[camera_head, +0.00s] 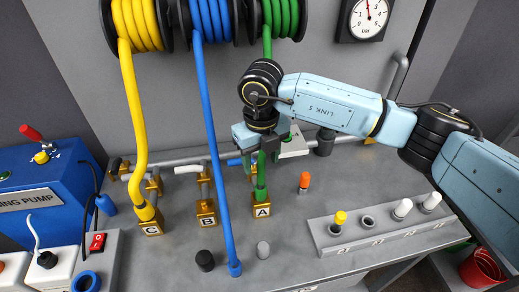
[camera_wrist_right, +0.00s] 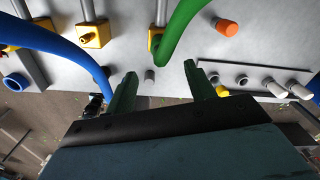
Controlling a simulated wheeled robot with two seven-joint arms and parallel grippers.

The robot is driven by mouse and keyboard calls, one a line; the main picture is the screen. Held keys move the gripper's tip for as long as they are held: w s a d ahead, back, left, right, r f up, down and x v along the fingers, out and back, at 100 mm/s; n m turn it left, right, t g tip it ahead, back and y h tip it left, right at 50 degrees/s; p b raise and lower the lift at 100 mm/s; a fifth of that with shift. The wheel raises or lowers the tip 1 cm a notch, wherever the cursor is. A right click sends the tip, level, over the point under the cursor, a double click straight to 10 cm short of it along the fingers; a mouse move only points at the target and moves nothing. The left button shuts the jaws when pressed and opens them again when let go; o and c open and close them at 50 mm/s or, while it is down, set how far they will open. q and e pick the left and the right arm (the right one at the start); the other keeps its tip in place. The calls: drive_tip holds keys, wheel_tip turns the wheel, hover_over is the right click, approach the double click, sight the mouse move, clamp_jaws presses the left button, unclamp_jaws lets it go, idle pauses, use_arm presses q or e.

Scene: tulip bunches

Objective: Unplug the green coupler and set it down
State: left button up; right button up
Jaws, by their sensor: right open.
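The green hose (camera_head: 267,45) comes down from its reel, and its lower green end, the coupler (camera_head: 261,188), stands in the brass block marked A (camera_head: 262,209). My right gripper (camera_head: 263,150) is above and behind block A and hides part of the hose. In the right wrist view the fingers (camera_wrist_right: 160,88) are spread apart with nothing clamped between them. There the green hose (camera_wrist_right: 183,28) curves down to the brass block at the top, beyond the fingertips. I cannot tell how near the fingers are to the coupler. My left gripper is not in view.
The yellow hose (camera_head: 133,120) ends in block C, and the blue hose (camera_head: 212,140) reaches the front of the bench. Block B (camera_head: 206,212) looks empty. An orange-topped post (camera_head: 304,181) and a rack (camera_head: 375,231) with plugs stand at right. A blue pump (camera_head: 38,198) is at left.

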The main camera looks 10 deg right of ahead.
sight(261, 182)
wheel_tip(261, 182, down, 11)
drive_tip(key=shift+f+p, duration=0.1)
drive_tip(key=shift+p, duration=0.35)
drive_tip(key=c, duration=1.1)
drive_tip(key=shift+c, duration=0.3)
drive_tip(key=shift+r, duration=0.2)
drive_tip(key=shift+r+p, duration=1.1)
drive_tip(key=shift+r, duration=0.5)
drive_tip(key=shift+r, duration=0.1)
drive_tip(key=shift+r+p, duration=1.3)
drive_tip(key=shift+r, duration=0.6)
